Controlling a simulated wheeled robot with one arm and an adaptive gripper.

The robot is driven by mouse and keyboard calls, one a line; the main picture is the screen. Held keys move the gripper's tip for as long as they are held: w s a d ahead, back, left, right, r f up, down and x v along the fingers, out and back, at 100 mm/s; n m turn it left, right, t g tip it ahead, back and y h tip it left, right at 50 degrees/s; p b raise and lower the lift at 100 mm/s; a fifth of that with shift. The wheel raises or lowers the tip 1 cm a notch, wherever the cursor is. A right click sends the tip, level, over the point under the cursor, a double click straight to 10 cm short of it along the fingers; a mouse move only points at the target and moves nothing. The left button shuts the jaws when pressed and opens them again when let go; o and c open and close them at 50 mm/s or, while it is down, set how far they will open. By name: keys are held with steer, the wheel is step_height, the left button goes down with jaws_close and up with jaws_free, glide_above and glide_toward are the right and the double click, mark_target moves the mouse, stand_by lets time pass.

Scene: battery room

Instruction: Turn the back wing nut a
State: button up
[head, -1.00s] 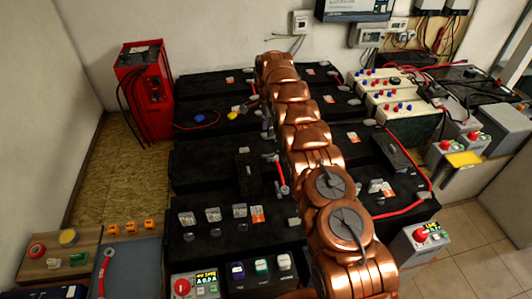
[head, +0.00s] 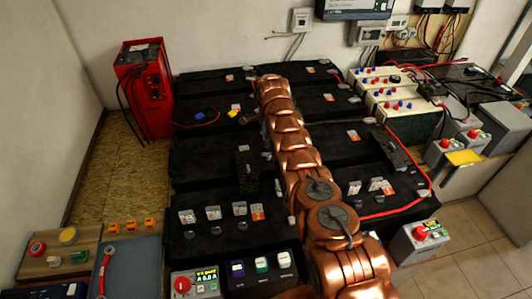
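My copper arm reaches from the lower right over the black battery bank (head: 205,160) to its back half. My gripper (head: 263,117), at the arm's far end, is small, dark and mostly hidden behind the arm links. I cannot tell whether its fingers are open or shut. A small yellow piece (head: 234,113) sits on a back battery, just left of the gripper. I cannot make out for certain which small part is the back wing nut a. The arm covers the middle of the bank.
A red charger (head: 146,90) with black cables stands at the back left. A panel with a red knob (head: 182,285) and small display is at the front. White boxes with red and blue terminals (head: 388,95) stand at the right. Red cables (head: 400,208) run along the bank's right edge.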

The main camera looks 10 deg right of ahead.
mark_target(266, 153)
steer(key=shift+f+b, duration=2.6)
steer(key=shift+b, duration=0.25)
steer(key=shift+f+b, duration=0.4)
steer(key=shift+f, duration=0.55)
jaws_close()
steer(key=shift+a, duration=0.1)
